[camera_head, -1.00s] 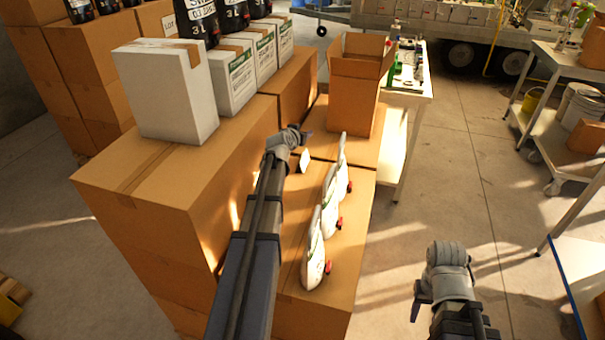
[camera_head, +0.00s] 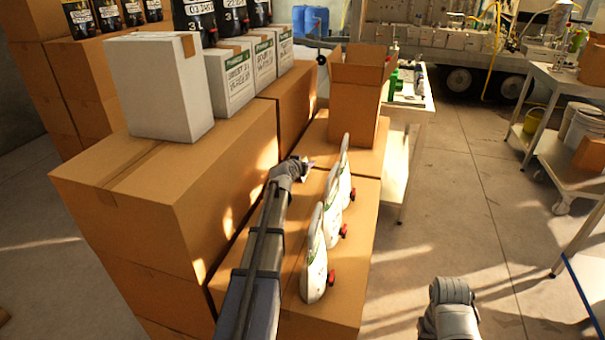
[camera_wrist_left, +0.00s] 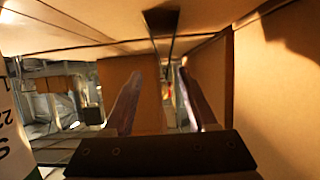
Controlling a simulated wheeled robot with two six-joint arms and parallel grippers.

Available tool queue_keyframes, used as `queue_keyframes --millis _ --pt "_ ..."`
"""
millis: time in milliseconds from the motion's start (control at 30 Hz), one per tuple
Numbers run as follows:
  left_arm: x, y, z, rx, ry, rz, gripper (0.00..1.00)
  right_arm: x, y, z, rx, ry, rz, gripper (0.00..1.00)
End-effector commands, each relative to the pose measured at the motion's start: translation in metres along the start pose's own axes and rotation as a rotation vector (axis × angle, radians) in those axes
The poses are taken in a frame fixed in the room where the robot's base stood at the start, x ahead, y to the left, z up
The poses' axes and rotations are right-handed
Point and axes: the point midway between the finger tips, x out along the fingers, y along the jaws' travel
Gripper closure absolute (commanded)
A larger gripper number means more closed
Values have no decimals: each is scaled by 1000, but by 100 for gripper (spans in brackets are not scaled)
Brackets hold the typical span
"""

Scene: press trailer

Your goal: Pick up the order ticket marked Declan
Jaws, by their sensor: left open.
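A small pale patch shows at the fingertips in the head view. I cannot tell whether it is the order ticket or part of the gripper. No name Declan is readable in either view. My right gripper is at the bottom right of the head view, where only its grey wrist shows clearly; its fingers are not clear.
A taller stack of boxes (camera_head: 225,168) with white cartons (camera_head: 160,88) stands close left of my left arm. An open carton (camera_head: 357,110) stands beyond the gripper. A white table (camera_head: 424,103) is behind it. Floor (camera_head: 465,180) is clear to the right.

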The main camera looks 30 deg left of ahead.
Motion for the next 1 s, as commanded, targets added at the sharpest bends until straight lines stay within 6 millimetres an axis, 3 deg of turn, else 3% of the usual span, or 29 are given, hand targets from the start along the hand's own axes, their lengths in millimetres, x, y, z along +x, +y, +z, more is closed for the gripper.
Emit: queue_keyframes --millis 167,500,767,1000 --pt "5 -1 0 0 0 0 42 2 0 0 0 0 0 50" --pt "50 -8 2 1 0 0 42 21 -2 -1 0 0 0 50" --pt "52 -8 1 1 0 0 42 21 -2 -1 0 0 0 50" --pt "52 -7 1 1 0 0 67 21 -2 -1 0 0 0 50"
